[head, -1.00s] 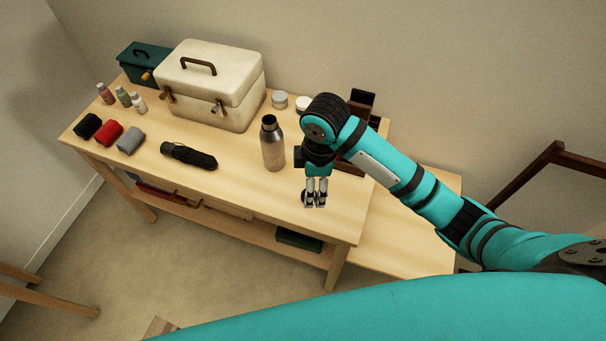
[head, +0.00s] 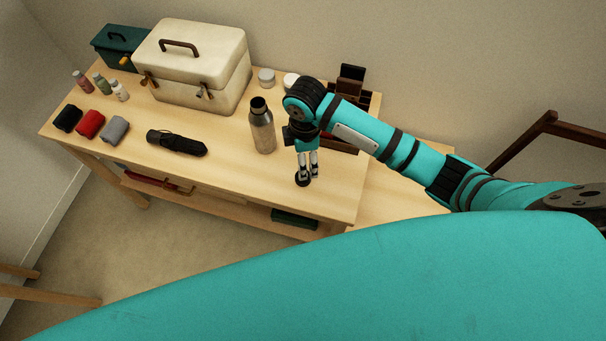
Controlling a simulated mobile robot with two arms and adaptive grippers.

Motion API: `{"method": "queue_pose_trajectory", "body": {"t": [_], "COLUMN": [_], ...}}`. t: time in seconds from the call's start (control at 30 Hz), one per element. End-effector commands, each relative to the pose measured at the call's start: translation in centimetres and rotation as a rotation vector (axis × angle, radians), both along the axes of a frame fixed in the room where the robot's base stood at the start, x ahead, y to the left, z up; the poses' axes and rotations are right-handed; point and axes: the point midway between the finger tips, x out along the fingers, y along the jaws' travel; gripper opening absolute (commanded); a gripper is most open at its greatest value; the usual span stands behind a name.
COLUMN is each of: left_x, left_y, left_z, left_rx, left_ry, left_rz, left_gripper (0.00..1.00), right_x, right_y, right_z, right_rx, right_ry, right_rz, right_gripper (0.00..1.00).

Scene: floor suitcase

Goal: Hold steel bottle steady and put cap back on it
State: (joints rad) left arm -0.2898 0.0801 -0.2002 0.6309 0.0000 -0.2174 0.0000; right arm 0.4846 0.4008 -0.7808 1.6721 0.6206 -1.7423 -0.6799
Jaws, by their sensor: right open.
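The steel bottle (head: 262,132) stands upright on the wooden table, with a dark neck at its top. My right gripper (head: 309,177) points down over the table, right of the bottle and nearer the front edge, apart from it. Its fingers are open. A small dark round piece (head: 301,181), perhaps the cap, shows at the left fingertip; I cannot tell whether they touch. My left gripper is not in view.
A cream case (head: 190,75) and a dark green box (head: 115,47) stand at the back left. A black umbrella (head: 177,143), rolled cloths (head: 90,124) and small bottles (head: 102,83) lie or stand left. White jars (head: 267,77) and a brown organizer (head: 350,80) are behind my arm.

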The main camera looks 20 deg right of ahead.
Motion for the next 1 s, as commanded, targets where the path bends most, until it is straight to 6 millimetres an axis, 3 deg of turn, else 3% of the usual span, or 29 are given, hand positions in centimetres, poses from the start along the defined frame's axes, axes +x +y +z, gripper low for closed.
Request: {"method": "queue_pose_trajectory", "body": {"t": [0.2, 0.47, 0.73, 1.0], "left_x": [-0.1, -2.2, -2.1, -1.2], "left_y": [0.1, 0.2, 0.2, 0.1], "left_z": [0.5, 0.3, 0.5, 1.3], "left_rx": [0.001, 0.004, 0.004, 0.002], "left_ry": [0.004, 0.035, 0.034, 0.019], "left_rz": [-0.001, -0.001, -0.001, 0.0], "left_gripper": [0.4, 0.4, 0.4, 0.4], "right_x": [0.0, 0.1, 0.1, 0.4], "right_y": [0.0, 0.0, 0.0, 0.1], "right_z": [-3.9, -5.1, -5.4, -9.0], "right_rx": [-0.001, 0.001, 0.0, 0.0], "right_ry": [0.003, -0.001, 0.001, 0.002], "right_rz": [-0.002, 0.001, 0.0, -0.002], "right_gripper": [0.7, 0.7, 0.7, 0.7]}}
